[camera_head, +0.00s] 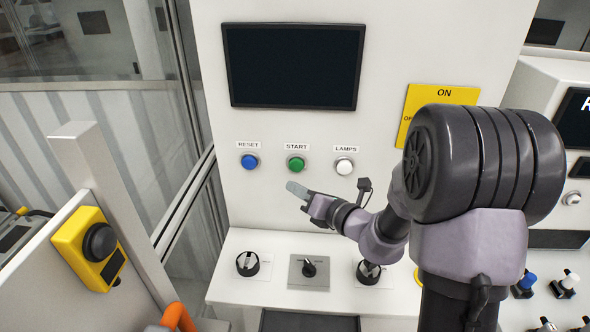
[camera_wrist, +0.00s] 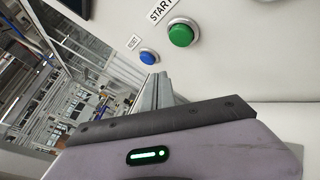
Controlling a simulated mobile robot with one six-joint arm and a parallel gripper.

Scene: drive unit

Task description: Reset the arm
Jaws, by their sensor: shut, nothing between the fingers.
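My arm reaches in from the right in the head view, in front of the white control panel (camera_head: 280,205). My gripper (camera_head: 292,187) is shut and empty, with its fingertips pointing left just below the green START button (camera_head: 296,163). The blue RESET button (camera_head: 249,162) is to the left and the white LAMPS button (camera_head: 344,166) to the right. In the wrist view the closed fingers (camera_wrist: 158,88) point up toward the blue button (camera_wrist: 148,57), with the green button (camera_wrist: 181,34) to the right. I cannot tell the gap between fingertips and panel.
A dark screen (camera_head: 293,66) is above the buttons. Black rotary knobs (camera_head: 247,263) are on the ledge below. A yellow box with a black button (camera_head: 92,247) stands at left.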

